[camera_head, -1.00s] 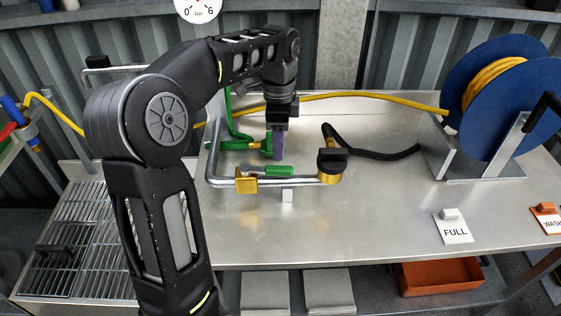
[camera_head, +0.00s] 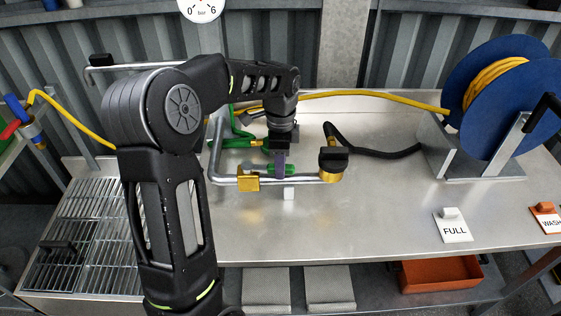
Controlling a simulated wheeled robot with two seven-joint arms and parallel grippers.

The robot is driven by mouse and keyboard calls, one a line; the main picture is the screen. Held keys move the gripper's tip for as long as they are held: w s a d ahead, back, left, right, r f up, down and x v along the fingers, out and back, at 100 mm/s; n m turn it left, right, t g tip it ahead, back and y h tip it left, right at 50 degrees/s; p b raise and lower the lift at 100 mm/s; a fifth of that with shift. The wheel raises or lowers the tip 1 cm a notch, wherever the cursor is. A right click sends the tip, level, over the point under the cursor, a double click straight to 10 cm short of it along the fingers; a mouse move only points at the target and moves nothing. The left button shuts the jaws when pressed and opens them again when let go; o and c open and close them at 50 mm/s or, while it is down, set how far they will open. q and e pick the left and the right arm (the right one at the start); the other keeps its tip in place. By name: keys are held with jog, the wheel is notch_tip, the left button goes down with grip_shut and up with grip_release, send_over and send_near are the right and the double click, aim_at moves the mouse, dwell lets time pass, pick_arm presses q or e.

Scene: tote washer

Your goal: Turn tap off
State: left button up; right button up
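The tap is a brass valve (camera_head: 248,182) on a bent metal pipe (camera_head: 303,178) on the steel bench. Its green lever (camera_head: 290,169) lies roughly along the pipe. My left gripper (camera_head: 280,165) comes down from above, with its purple-grey fingers at the lever; green shows on both sides of them. The fingers overlap in this view, so I cannot tell whether they are open, closed or touching the lever. My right gripper is not in view.
A brass fitting with a black cap (camera_head: 332,166) and black hose (camera_head: 385,152) stands right of the lever. A green hose fitting (camera_head: 235,143) lies behind. A blue reel (camera_head: 495,95) stands at the right.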

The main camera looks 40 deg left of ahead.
pick_arm(q)
grip_shut()
dwell(1.2)
